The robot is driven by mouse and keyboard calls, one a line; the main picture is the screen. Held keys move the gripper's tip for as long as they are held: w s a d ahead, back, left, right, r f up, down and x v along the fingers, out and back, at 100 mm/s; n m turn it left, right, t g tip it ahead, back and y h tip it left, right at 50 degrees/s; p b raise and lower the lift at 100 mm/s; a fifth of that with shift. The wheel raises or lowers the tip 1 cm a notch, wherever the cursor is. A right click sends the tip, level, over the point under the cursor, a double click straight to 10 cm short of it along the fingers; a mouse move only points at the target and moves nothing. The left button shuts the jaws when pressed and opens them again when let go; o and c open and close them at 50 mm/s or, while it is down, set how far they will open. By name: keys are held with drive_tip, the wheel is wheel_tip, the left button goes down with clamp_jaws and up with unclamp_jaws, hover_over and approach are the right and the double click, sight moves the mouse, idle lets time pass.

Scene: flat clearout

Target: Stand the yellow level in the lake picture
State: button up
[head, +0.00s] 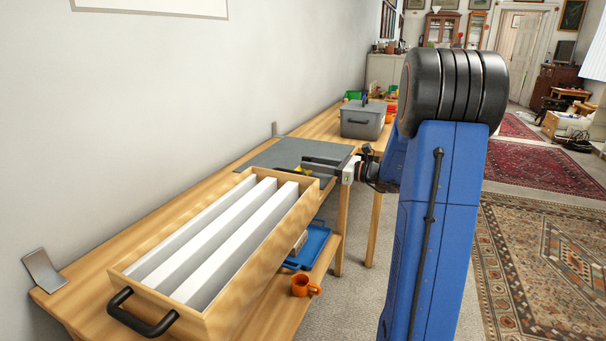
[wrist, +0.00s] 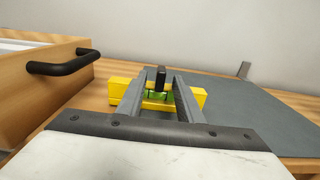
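The yellow level (wrist: 117,92), a yellow bar with a green part near its middle, lies crosswise ahead of my gripper (wrist: 164,76) in the wrist view. A small black upright piece shows at its middle, between my fingers. My fingers are apart and reach over the level, and I see nothing clamped between them. I see no lake picture in either view.
The wooden crate (head: 255,248) with white dividers (head: 205,231) and black handles stands on the bench. A dark grey mat (head: 270,155) lies beyond it, with a grey lidded box (head: 362,121) farther back. A blue tray (head: 313,243) and orange mug (head: 304,286) are on the lower shelf.

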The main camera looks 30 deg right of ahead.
drive_tip(key=shift+w+a, duration=0.3)
drive_tip(key=shift+w, duration=0.05)
drive_tip(key=shift+c, duration=0.6)
clamp_jaws()
wheel_tip(320, 180, up, 10)
drive_tip(key=shift+r, duration=0.1)
